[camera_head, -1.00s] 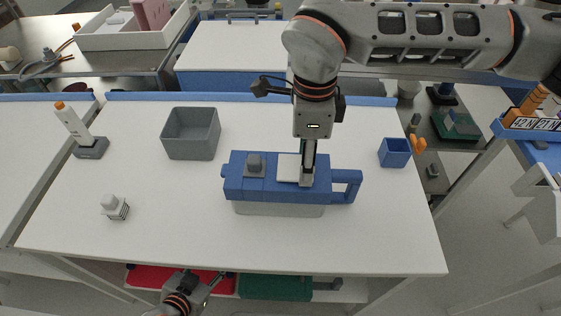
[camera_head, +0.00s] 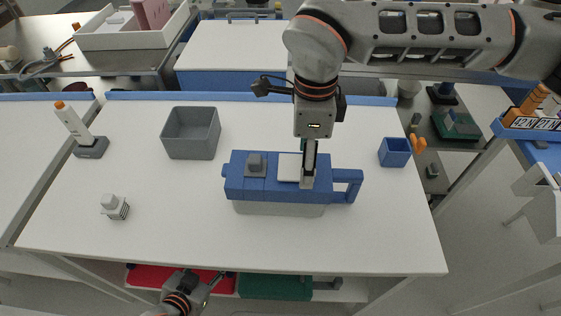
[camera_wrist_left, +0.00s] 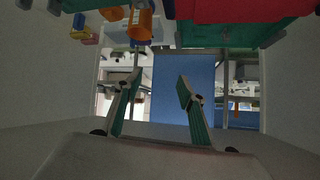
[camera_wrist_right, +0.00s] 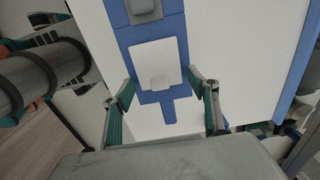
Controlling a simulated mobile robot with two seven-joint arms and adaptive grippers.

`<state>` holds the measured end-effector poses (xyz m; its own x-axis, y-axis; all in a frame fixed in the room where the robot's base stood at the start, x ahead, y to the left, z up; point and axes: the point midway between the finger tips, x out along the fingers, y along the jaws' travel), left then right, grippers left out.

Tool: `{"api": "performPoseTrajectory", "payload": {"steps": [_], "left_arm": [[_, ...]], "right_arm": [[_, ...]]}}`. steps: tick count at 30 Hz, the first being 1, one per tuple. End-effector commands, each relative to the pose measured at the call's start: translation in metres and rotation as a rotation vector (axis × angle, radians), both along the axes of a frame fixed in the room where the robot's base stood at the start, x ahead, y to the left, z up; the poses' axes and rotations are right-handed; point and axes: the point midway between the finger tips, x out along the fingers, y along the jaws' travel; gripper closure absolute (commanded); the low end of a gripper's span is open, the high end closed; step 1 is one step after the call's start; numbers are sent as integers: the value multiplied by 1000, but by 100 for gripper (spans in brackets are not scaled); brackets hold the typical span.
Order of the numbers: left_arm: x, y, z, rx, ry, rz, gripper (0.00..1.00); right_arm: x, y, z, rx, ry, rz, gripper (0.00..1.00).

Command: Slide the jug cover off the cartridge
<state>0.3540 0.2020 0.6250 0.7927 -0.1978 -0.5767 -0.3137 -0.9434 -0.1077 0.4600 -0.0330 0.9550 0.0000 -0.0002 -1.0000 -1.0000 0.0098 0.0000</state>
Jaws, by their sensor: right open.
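The blue jug (camera_head: 233,190) with a pale grey lower body lies on the white table, its handle to the right. A white square cover (camera_head: 288,168) sits on its top, right of a grey knob (camera_head: 255,164). In the right wrist view the white cover (camera_wrist_right: 150,58) has a small raised tab near its lower edge. My right gripper (camera_head: 306,183) is over the jug's top at the cover. Its fingers (camera_wrist_right: 168,98) are open, one on each side of the cover, holding nothing. My left gripper (camera_head: 217,282) is low in front of the table; its open fingers (camera_wrist_left: 160,95) are empty. No separate cartridge is identifiable.
A grey open bin (camera_head: 191,133) stands behind left of the jug, a small blue cup (camera_head: 394,152) to the right. A small grey-white item (camera_head: 114,207) and a stand (camera_head: 90,147) are at left. The table's front is clear. Red and green trays (camera_head: 274,287) lie below.

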Motion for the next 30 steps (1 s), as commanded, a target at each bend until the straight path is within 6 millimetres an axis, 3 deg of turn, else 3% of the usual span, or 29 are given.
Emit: {"api": "performPoseTrajectory", "payload": {"steps": [15, 24, 30], "left_arm": [[7, 0, 33, 0, -19, 0, 60], [-5, 1, 38, 10, 13, -2, 60], [-7, 1, 38, 7, 14, -2, 60]], "right_arm": [[0, 0, 47, 0, -4, 0, 41], [0, 0, 78, 0, -2, 0, 41], [0, 0, 80, 0, 0, 0, 41]]}}
